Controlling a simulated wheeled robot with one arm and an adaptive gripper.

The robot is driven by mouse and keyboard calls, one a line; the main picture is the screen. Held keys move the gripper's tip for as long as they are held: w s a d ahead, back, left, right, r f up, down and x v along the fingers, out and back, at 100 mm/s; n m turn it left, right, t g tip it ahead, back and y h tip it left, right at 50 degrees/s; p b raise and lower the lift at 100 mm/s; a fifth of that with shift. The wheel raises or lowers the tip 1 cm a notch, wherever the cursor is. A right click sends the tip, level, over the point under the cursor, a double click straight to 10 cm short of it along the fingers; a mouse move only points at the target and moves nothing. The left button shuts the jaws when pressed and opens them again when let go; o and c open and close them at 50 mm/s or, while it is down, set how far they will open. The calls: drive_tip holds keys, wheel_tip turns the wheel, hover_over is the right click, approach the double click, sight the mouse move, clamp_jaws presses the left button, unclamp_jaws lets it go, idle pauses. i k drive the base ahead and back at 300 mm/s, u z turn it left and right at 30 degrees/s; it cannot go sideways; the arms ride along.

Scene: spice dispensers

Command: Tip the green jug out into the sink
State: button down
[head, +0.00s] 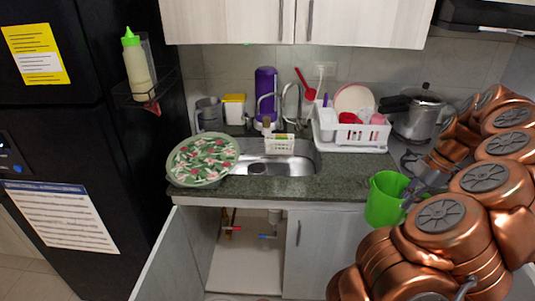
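The green jug (384,202) is held off the counter, in front of the counter's front edge and right of the sink. It looks upright or only slightly tilted. My gripper (408,196) is at the jug's right side and appears closed on its handle side; the fingertips are partly hidden by the jug and my arm. The steel sink (300,163) is set in the dark counter, to the left of and beyond the jug. Its basin is open. What is inside the jug cannot be seen.
A green patterned round tray (202,158) overhangs the counter left of the sink. A white dish rack (362,136) and a pressure cooker (416,118) stand to the right. A faucet (291,100) and a small white basket (279,144) are behind the basin. A cabinet door (165,262) hangs open below.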

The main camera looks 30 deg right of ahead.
sight(305, 159)
drive_tip(key=i, duration=1.45)
